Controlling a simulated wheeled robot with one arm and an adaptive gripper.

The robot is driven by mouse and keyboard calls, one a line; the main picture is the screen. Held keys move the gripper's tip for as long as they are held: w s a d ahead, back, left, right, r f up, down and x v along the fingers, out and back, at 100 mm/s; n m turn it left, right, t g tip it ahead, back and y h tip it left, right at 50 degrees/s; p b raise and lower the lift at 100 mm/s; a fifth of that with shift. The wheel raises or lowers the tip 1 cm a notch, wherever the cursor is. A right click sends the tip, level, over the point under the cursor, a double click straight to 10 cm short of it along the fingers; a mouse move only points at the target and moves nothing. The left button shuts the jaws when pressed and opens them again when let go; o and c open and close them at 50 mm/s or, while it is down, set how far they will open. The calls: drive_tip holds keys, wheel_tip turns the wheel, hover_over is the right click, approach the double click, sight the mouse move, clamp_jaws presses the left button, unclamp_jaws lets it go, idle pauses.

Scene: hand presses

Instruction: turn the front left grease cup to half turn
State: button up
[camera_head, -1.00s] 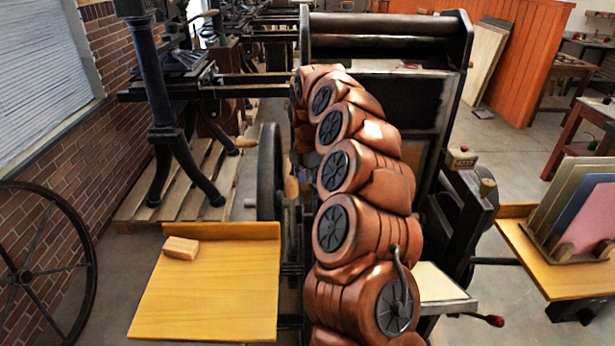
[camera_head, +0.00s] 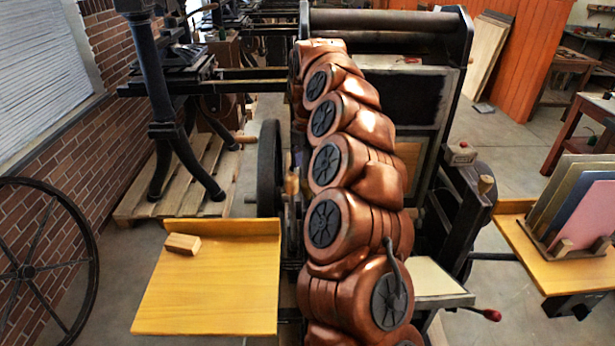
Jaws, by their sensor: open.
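I cannot make out the front left grease cup; my copper-coloured arm covers much of the press in the middle. The press (camera_head: 455,85) shows its black side frame and a roller (camera_head: 380,20) across the top. My arm reaches away from me over it, and its far end runs behind its own links. My gripper is not visible, so its place relative to the cup cannot be told.
A yellow wooden side table (camera_head: 215,290) with a small wooden block (camera_head: 182,243) stands at left. A dark flywheel (camera_head: 268,170) is behind it. At right, a yellow shelf (camera_head: 545,265) holds coloured boards (camera_head: 590,215). A red-tipped handle (camera_head: 490,314) sticks out below.

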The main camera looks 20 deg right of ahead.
drive_tip(key=shift+d+r, duration=0.1)
drive_tip(key=shift+r, duration=0.55)
drive_tip(key=shift+r+b, duration=0.35)
drive_tip(key=shift+r, duration=0.3)
drive_tip(key=s+a+m+b, duration=0.1)
drive_tip(key=s+a, duration=0.1)
drive_tip(key=s+a+m, duration=0.1)
drive_tip(key=s+a, duration=0.1)
drive_tip(key=a, duration=0.1)
drive_tip(key=s+a+m+b, duration=0.1)
drive_tip(key=s+a, duration=0.1)
drive_tip(key=a, duration=0.1)
drive_tip(key=shift+s+r+y+b, duration=0.1)
drive_tip(key=shift+r+y+b, duration=0.2)
drive_tip(key=shift+r+y, duration=0.1)
drive_tip(key=s+a+f+m+b, duration=0.1)
drive_tip(key=s+a+f+m, duration=0.1)
drive_tip(key=s, duration=0.5)
drive_tip(key=s+a+f+m+b, duration=0.2)
drive_tip(key=s+m, duration=0.3)
drive_tip(key=s, duration=0.3)
drive_tip(key=s+a+f+m+g+b, duration=0.1)
drive_tip(key=s+a+f+m+b, duration=0.1)
drive_tip(key=s, duration=0.6)
drive_tip(key=shift+s+f+m, duration=0.2)
drive_tip(key=shift+f+m, duration=0.55)
drive_tip(key=shift+m, duration=0.25)
drive_tip(key=shift+a, duration=0.1)
